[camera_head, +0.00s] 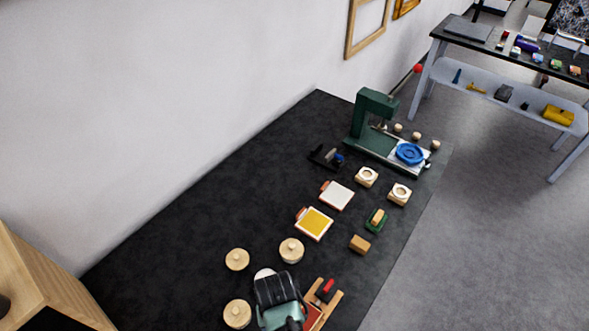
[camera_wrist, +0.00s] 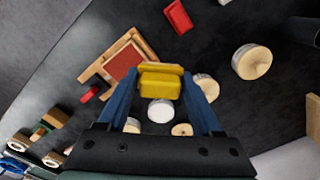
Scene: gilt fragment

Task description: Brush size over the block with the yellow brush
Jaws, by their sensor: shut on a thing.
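My gripper (camera_wrist: 160,88) is shut on a yellow brush (camera_wrist: 160,82), seen in the wrist view between its blue fingers. In that view a wooden holder (camera_wrist: 138,42) with a dark red panel (camera_wrist: 122,60), probably the block, lies behind and left of the brush. I cannot tell whether the brush touches it. In the head view the holder (camera_head: 336,306) is at the bottom, with the red panel (camera_head: 313,316) partly hidden by my arm. The brush and fingertips are hidden there. A white round dish (camera_wrist: 160,110) shows below the brush in the wrist view.
Round wooden-lidded pots (camera_head: 291,250) stand on the dark table (camera_head: 200,205) near my arm. A yellow-topped pad (camera_head: 314,223), a white pad (camera_head: 337,195), a tan block (camera_head: 360,243) and a green press (camera_head: 375,110) stand farther back. The table's left part is clear.

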